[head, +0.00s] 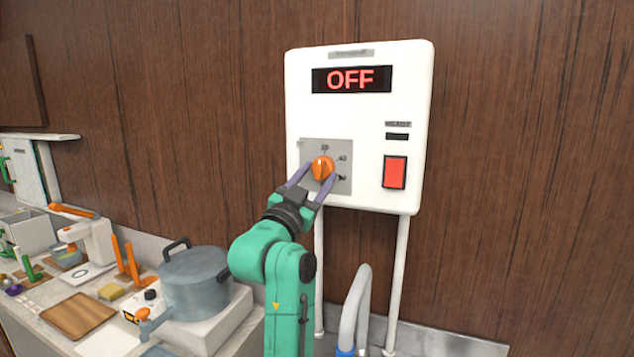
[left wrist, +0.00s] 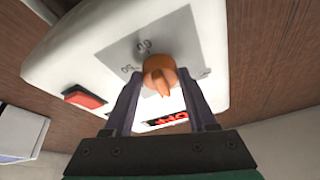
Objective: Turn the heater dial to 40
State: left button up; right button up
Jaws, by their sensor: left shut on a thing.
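The white heater (head: 362,120) hangs on the wood wall, and its display (head: 351,79) reads OFF in red. The orange heater dial (head: 322,167) sits on a grey plate (head: 346,184) at the heater's lower left. A 40 mark shows to the dial's upper right, and another mark stands above it. My left gripper (head: 319,172) is shut on the dial, one finger on each side. In the left wrist view the dial (left wrist: 160,75) shows between the fingers; I cannot tell exactly which mark it points to. My right gripper is not in view.
A red switch (head: 395,172) is at the heater's right. White pipes (head: 403,255) run down from it. A grey pot (head: 193,282) stands on a white block at the lower left, on a counter with a wooden board (head: 78,315). The wall to the right is clear.

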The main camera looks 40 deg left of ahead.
pick_arm(q)
jog(key=m+h+b, duration=0.1)
jog(key=m, duration=0.3)
jog(key=m+g+h+b, duration=0.1)
jog(key=m+h+b, duration=0.1)
jog(key=m, duration=0.2)
jog(key=a+m+h+b, duration=0.1)
jog(key=m+h, duration=0.1)
jog(key=m, duration=0.3)
jog(key=shift+s+r+g+b, duration=0.15)
jog(key=shift+r+g+b, duration=0.15)
jog(key=shift+r, duration=0.05)
jog(key=shift+h, duration=0.4)
jog(key=o, duration=1.4)
jog(key=shift+c, duration=0.2)
jog(key=s+f+b, duration=0.2)
jog(key=s+b, duration=0.7)
jog(key=s, duration=0.5)
jog(key=shift+s+f, duration=0.15)
jog(key=shift+f, duration=0.05)
